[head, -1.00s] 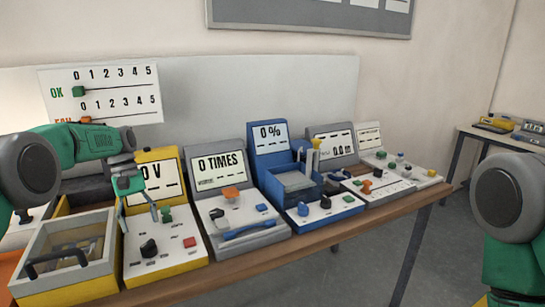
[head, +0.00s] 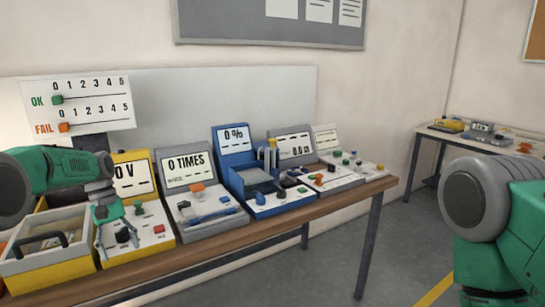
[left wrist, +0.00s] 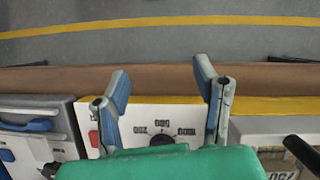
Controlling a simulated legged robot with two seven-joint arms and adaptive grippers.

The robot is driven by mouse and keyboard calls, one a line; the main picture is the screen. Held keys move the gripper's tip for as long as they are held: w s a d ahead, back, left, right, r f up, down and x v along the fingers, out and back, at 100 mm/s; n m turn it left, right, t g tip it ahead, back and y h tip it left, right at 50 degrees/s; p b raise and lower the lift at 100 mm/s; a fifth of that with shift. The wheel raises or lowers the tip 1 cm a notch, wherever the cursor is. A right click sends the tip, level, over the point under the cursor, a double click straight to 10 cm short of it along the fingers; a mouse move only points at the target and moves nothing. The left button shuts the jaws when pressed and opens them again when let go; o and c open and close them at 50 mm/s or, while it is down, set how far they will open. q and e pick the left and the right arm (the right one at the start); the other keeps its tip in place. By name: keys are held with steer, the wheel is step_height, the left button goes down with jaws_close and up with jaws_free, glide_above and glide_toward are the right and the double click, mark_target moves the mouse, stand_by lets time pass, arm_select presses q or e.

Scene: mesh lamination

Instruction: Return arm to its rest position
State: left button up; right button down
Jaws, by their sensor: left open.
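My left gripper (head: 112,240) hangs open and empty in front of the yellow machine (head: 150,238) with the "0 V" screen. In the left wrist view, the two blue-padded fingers of the left gripper (left wrist: 166,95) are spread wide, with nothing between them. Below them lies the machine's white panel (left wrist: 150,120) with a black dial (left wrist: 162,137) and a red button (left wrist: 94,139). Part of the dial is hidden by my gripper's green body. My right arm (head: 490,205) shows at the right edge of the head view; its gripper is out of the picture.
The wooden bench (head: 250,233) carries a row of machines. A lidded box with a black handle (head: 45,242) stands left of the yellow machine, the grey "0 TIMES" machine (head: 205,212) right of it. Open floor (head: 320,260) lies in front. A second table (head: 480,140) stands at the back right.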

arm_select(q)
steer(key=shift+m+y, duration=0.3)
steer(key=d+f, duration=0.1)
steer(key=f, duration=0.1)
steer(key=d+f, duration=0.1)
steer(key=f, duration=0.1)
steer(key=s+d+f, duration=0.1)
steer(key=f, duration=0.1)
steer(key=shift+f, duration=0.3)
steer(key=s+d+f+m+t+y+b, duration=0.1)
steer(key=s+d+f+m, duration=0.15)
steer(key=s+f, duration=0.6)
steer(key=s+d+f+m+y+b, duration=0.1)
steer(key=s+d+f, duration=0.3)
steer(key=s+f, duration=0.45)
steer(key=s+d+m+t, duration=0.2)
steer(key=s+m, duration=0.2)
steer(key=s, duration=2)
steer(key=shift+r+m+t+b, duration=0.2)
steer(key=shift+m+t+b, duration=0.15)
steer(key=shift+b, duration=0.1)
arm_select(e)
steer(key=f, duration=0.3)
steer(key=shift+w+d+f, duration=0.1)
steer(key=shift+d, duration=0.25)
arm_select(q)
steer(key=shift+a, duration=0.15)
arm_select(e)
steer(key=shift+a, duration=0.1)
